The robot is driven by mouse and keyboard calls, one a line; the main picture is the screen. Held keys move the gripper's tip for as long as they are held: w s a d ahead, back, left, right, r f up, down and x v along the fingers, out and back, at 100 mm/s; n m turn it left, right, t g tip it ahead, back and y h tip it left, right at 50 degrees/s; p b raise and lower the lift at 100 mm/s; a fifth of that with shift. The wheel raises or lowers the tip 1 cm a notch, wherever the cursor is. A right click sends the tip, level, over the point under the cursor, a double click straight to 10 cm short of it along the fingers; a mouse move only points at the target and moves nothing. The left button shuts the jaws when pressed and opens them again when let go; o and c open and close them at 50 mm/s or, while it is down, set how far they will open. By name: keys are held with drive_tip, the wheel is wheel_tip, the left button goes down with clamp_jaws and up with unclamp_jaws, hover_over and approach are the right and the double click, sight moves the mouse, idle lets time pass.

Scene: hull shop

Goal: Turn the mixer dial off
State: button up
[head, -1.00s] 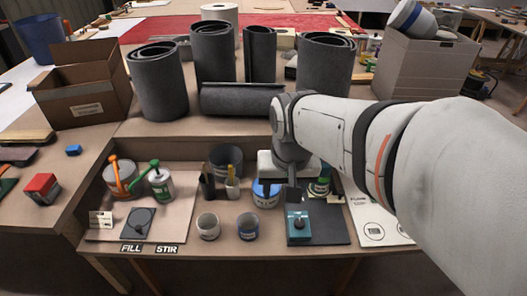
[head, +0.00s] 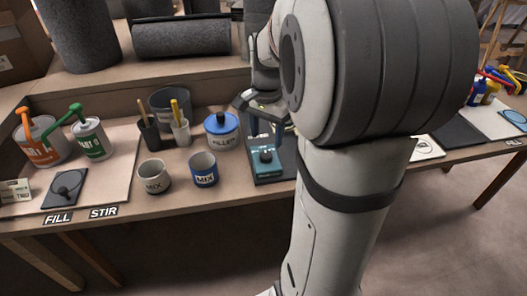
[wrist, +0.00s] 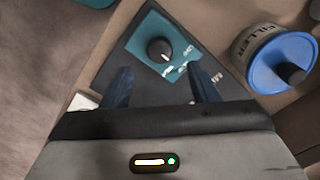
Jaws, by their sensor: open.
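The mixer is a teal box (head: 266,160) on a dark base, at the front of the bench right of the cups in the head view. The teal box also shows at the top of the wrist view (wrist: 144,44). Its round black dial (wrist: 160,50) has a pale pointer mark and small white lettering beside it, too blurred to read surely. My gripper (wrist: 160,84) is open and empty, with its two dark fingers apart. The dial lies ahead of the gap between them, with no contact visible. In the head view my arm hides part of the area around the mixer.
A blue-lidded filler tub (head: 222,132) stands close left of the mixer, and right of it in the wrist view (wrist: 280,62). Two mix cups, a grey one (head: 154,177) and a blue one (head: 203,169), stand to the left. Tool holders (head: 180,131) stand behind.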

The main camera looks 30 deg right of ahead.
sight(266, 155)
wheel_tip(266, 155, down, 6)
drive_tip(key=shift+f+b, duration=0.1)
drive_tip(key=shift+b, duration=1.05)
drive_tip(key=shift+c, duration=0.2)
drive_tip(key=c, duration=0.9)
drive_tip(key=shift+c, duration=0.2)
drive_tip(key=shift+p, duration=0.3)
drive_tip(key=shift+s+r+n+p, duration=0.1)
drive_tip(key=shift+r+n+p, duration=0.1)
drive_tip(key=shift+n+p, duration=0.75)
drive_tip(key=n+p, duration=0.1)
drive_tip(key=n, duration=0.2)
drive_tip(key=shift+p, duration=0.35)
drive_tip(key=n+p, duration=0.3)
drive_tip(key=n, duration=0.2)
drive_tip(key=shift+f, duration=0.15)
